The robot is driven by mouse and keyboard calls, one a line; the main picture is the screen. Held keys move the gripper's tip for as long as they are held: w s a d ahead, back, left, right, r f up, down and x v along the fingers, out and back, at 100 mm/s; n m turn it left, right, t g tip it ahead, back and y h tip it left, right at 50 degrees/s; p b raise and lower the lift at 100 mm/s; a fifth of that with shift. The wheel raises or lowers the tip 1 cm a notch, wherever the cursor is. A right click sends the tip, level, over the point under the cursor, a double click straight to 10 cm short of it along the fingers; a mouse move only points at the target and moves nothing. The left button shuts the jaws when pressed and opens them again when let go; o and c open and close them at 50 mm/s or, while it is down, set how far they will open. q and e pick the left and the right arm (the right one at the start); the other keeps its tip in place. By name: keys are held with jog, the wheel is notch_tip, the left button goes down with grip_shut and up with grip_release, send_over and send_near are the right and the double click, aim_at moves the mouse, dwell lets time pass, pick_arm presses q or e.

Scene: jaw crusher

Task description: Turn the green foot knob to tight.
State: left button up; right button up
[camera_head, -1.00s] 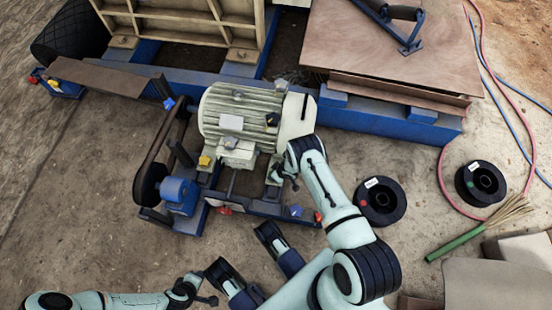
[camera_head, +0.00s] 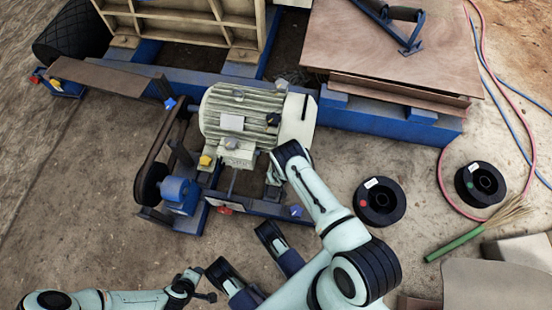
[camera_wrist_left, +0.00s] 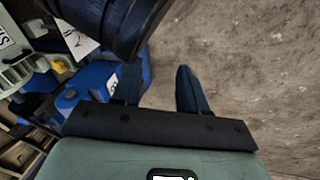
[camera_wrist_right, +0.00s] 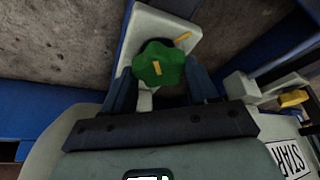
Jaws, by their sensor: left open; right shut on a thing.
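The green foot knob (camera_wrist_right: 158,62) sits on a pale motor foot (camera_wrist_right: 174,25) in the right wrist view. A short yellow bar on its top points nearly up and down in the picture. A yellow mark (camera_wrist_right: 183,37) on the foot slants off to the upper right, out of line with that bar. My right gripper (camera_wrist_right: 162,80) is shut on the knob, one finger on each side. In the head view the right gripper (camera_head: 275,176) is beside the motor (camera_head: 240,115), and the knob is hidden. My left gripper (camera_head: 208,284) is open and empty, low over the floor.
A blue base frame (camera_head: 270,208) carries the motor, with a belt drive (camera_head: 152,180) on its left. A yellow knob (camera_head: 205,161), a red knob (camera_head: 224,210) and a blue knob (camera_head: 296,210) are nearby. Two black spools (camera_head: 381,203) lie on the floor at right.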

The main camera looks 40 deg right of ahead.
jog(key=m+b, duration=0.1)
jog(key=m, duration=0.1)
jog(key=m+g+h+b, duration=0.1)
jog(key=m+b, duration=0.1)
jog(key=m, duration=0.1)
jog(key=m+h+b, duration=0.1)
jog(key=m, duration=0.1)
jog(key=shift+w+a+f+g+b, duration=0.1)
jog(key=shift+w+a+g+b, duration=0.1)
jog(key=shift+a+g+b, duration=0.15)
jog(key=shift+m+h, duration=0.3)
jog(key=shift+m, duration=0.4)
jog(key=shift+m+g+b, duration=0.3)
jog(key=shift+m+g, duration=0.15)
jog(key=shift+m, duration=0.25)
pick_arm(q)
jog(key=s+a+f+g, duration=0.1)
jog(key=s+f+g, duration=0.3)
jog(key=s+f, duration=0.3)
jog(key=shift+s+a+n, duration=0.2)
jog(key=shift+s+n, duration=0.2)
jog(key=shift+s, duration=1.45)
pick_arm(e)
jog(key=shift+w+m+g+h, duration=0.1)
jog(key=shift+m+g+h, duration=0.3)
jog(key=shift+m, duration=1)
pick_arm(q)
jog(key=shift+f, duration=0.1)
